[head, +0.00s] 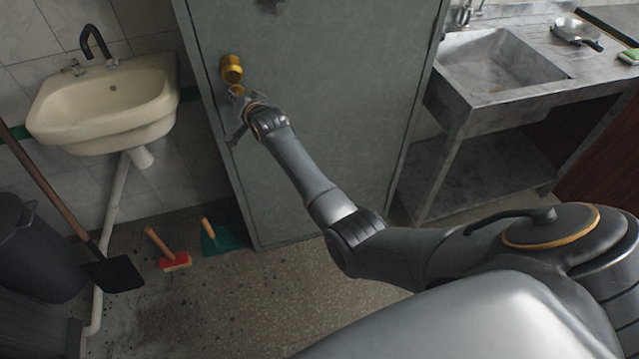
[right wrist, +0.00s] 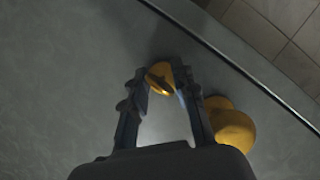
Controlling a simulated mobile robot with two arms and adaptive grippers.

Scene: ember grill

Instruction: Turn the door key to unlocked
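The grey-green metal door (head: 320,110) stands shut in the middle of the head view. A round brass knob (head: 231,68) sits near its left edge and also shows in the right wrist view (right wrist: 232,127). Just below the knob is the brass lock with its key (head: 237,91). My right gripper (head: 240,104) is at the lock. In the right wrist view the brass key (right wrist: 160,78) lies between the spread fingertips of this gripper (right wrist: 160,73). I cannot tell whether the fingers touch it. My left gripper is out of view.
A cream washbasin (head: 105,100) hangs on the tiled wall at left. A shovel (head: 113,273), a red brush (head: 174,262) and a green dustpan (head: 218,240) are on the floor side. A metal sink counter (head: 520,100) stands right of the door. Floor before the door is clear.

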